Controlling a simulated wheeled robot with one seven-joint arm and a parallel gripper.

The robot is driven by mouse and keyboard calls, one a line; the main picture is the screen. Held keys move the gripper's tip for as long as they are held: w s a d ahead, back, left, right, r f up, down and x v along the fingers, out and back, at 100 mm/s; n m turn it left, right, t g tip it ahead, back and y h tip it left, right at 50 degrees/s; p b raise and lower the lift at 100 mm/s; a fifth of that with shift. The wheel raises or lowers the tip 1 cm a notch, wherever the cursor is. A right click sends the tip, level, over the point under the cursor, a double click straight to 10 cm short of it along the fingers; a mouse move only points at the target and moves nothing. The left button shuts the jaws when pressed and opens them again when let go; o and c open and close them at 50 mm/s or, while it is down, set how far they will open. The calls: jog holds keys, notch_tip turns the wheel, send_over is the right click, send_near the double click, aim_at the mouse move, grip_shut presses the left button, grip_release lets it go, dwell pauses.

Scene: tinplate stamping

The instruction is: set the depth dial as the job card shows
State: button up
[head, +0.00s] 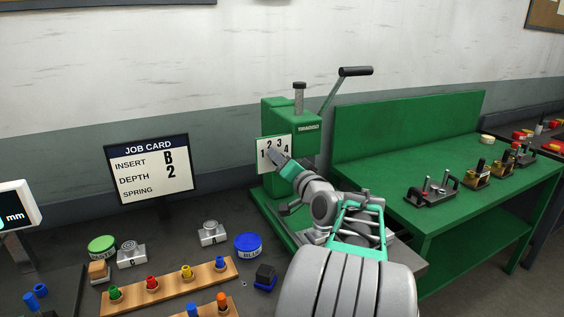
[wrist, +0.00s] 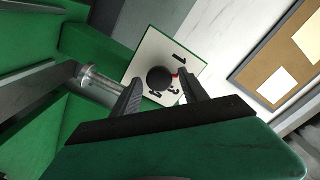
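The job card (head: 150,168) in the head view reads INSERT B, DEPTH 2; the space after SPRING looks blank. The green press (head: 280,113) carries a white dial plate (head: 262,140) with the numbers 1 to 4. In the wrist view the black depth dial knob (wrist: 160,79) sits on this plate (wrist: 150,50). A small red mark shows at the knob's right, between the 1 and the 3; the 2 cannot be made out there. My gripper (wrist: 160,78) is at the dial, its fingers apart on either side of the knob, with gaps visible. In the head view my gripper (head: 273,154) hides the knob.
The press lever (head: 355,72) rises at the upper right of the press. A wooden rack (head: 170,287) with coloured pegs, a green tin (head: 102,247) and a blue tin (head: 248,245) stand on the dark bench. A green table (head: 440,160) stands to the right.

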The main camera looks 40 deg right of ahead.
jog(key=b+v, duration=0.1)
jog(key=v, duration=0.6)
jog(key=shift+s+a+b, duration=0.2)
jog(key=shift+s+b, duration=0.1)
jog(key=shift+s, duration=0.1)
